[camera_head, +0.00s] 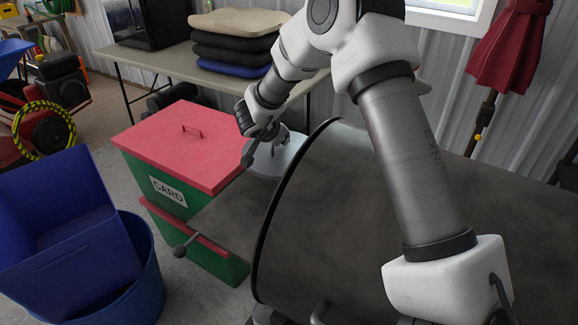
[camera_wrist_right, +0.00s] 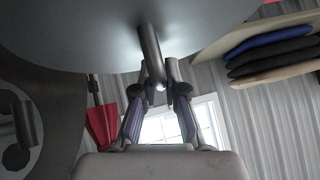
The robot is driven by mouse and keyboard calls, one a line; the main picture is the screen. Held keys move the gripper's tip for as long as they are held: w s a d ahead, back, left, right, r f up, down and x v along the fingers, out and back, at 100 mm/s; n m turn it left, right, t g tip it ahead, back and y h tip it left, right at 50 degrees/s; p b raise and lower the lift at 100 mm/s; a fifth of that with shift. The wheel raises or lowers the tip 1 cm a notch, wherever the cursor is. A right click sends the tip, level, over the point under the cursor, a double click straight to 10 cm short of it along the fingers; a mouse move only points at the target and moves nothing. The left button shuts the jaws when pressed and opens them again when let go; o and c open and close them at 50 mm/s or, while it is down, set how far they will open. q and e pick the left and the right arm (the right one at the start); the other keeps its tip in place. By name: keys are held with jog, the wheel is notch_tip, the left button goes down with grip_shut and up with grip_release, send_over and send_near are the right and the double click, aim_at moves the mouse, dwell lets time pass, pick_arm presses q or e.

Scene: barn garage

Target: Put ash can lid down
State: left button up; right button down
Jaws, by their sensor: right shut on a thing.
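The ash can lid (camera_head: 289,159) is a light grey metal disc behind the left rim of a big dark drum. In the wrist view the lid (camera_wrist_right: 90,35) fills the top, with its bar handle (camera_wrist_right: 150,52) pointing at my gripper. My right gripper (camera_head: 263,149) comes over the lid from above and is shut on the handle; its fingers (camera_wrist_right: 157,88) also show in the wrist view. Whether the lid hangs free or rests on something is hidden by the drum, and I cannot make out the can itself. My left gripper is not in view.
The dark drum (camera_head: 340,220) with a knobbed lever stands close on the right. A green bin with a red lid (camera_head: 183,146) is at left, near my gripper. Blue containers (camera_head: 75,230) stand at front left. A table (camera_head: 165,58) with stacked cushions is behind.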

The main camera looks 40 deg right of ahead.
aim_at(292, 147)
jog(key=s, duration=0.3)
jog(key=shift+s+d+f, duration=0.1)
jog(key=shift+f, duration=0.15)
notch_tip(292, 147, down, 6)
jog(key=shift+f+b, duration=0.15)
jog(key=shift+b, duration=0.65)
jog(key=shift+f, duration=0.1)
jog(key=c, duration=1.2)
grip_release()
jog(key=shift+f, duration=0.15)
